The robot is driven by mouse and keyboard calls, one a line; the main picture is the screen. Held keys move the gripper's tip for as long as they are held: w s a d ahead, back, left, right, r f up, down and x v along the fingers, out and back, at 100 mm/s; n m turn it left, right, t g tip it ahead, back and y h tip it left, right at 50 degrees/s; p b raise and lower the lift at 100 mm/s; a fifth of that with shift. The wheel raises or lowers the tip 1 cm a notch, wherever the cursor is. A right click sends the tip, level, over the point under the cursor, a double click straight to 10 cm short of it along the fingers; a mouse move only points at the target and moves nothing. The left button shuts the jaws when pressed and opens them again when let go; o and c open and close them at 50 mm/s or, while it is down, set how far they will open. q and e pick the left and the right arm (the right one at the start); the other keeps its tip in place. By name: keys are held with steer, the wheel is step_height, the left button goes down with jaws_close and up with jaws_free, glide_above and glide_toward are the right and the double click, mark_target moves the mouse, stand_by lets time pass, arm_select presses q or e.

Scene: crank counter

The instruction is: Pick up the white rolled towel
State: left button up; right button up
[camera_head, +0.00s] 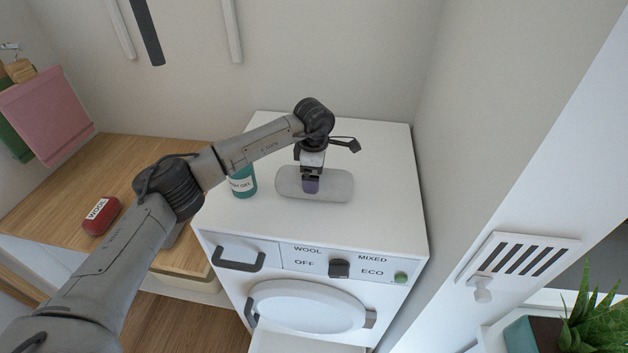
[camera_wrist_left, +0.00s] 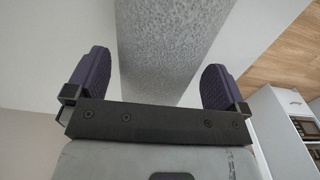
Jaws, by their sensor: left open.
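The white rolled towel (camera_head: 334,184) lies lengthwise from left to right on top of the white washing machine. My left gripper (camera_head: 311,186) comes down over the middle of the towel. In the left wrist view its two purple fingers (camera_wrist_left: 157,82) are apart, and the speckled towel (camera_wrist_left: 166,40) runs between them. Whether the fingers touch the towel I cannot tell. My right gripper is in neither view.
A teal canister (camera_head: 243,183) stands just left of the towel, close to my left arm. The washer top (camera_head: 385,150) is clear behind and right. A wall stands at the right.

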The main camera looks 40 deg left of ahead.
arm_select(q)
steer(key=shift+f, duration=1.3)
steer(key=c, duration=0.7)
